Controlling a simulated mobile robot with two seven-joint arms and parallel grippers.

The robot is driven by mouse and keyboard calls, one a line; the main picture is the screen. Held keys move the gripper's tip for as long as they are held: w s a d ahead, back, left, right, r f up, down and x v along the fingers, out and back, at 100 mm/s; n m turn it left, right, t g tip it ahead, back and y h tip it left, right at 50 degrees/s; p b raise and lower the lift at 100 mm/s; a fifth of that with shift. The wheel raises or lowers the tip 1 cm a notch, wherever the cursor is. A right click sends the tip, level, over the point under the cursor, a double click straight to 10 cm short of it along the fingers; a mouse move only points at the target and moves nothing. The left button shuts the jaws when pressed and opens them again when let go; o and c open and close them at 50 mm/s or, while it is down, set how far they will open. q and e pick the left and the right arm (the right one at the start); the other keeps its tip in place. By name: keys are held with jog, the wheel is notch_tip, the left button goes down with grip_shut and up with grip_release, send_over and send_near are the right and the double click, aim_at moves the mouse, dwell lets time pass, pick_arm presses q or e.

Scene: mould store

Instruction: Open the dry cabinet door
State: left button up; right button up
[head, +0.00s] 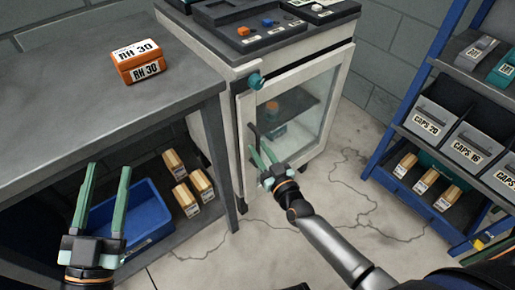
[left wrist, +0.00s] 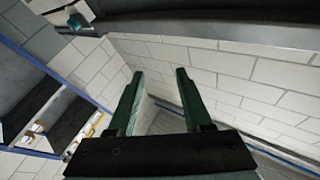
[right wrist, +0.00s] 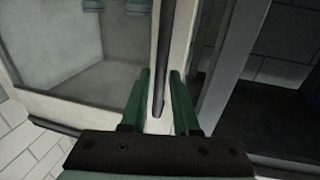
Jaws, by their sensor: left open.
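The dry cabinet (head: 222,95) is pale with a glass door (head: 312,92) on its front. The door looks closed or nearly so; I cannot tell exactly. A teal knob (head: 254,80) sits at the door's upper left corner. A dark upright bar handle (right wrist: 164,50) runs along the door's edge. My right gripper (head: 259,149) is at the handle's lower part, fingers apart. In the right wrist view the bar's lower end shows between the fingers, with gaps on both sides. My left gripper (head: 109,167) is open and empty by the workbench, away from the cabinet.
A grey workbench (head: 75,105) on the left bears an orange box (head: 140,62). A blue bin (head: 133,220) and several wooden blocks (head: 187,200) are beneath. A blue rack (head: 382,165) with bins stands right. Cracked floor (head: 330,185) before the cabinet is clear.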

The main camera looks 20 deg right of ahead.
pick_arm(q)
jog(key=shift+s+d+r+m+t+h, duration=0.15)
jog(key=shift+s+r+m+h, duration=0.1)
jog(key=shift+r, duration=0.3)
jog(key=shift+s+a+r+m+t+h, duration=0.15)
jog(key=shift+s+r+h, duration=0.1)
jog(key=shift+r, duration=0.25)
pick_arm(e)
jog(key=shift+w+a, duration=0.1)
jog(key=shift+w, duration=0.6)
pick_arm(q)
jog(key=shift+d, duration=0.1)
pick_arm(e)
grip_shut()
pick_arm(q)
jog(key=shift+w, duration=0.1)
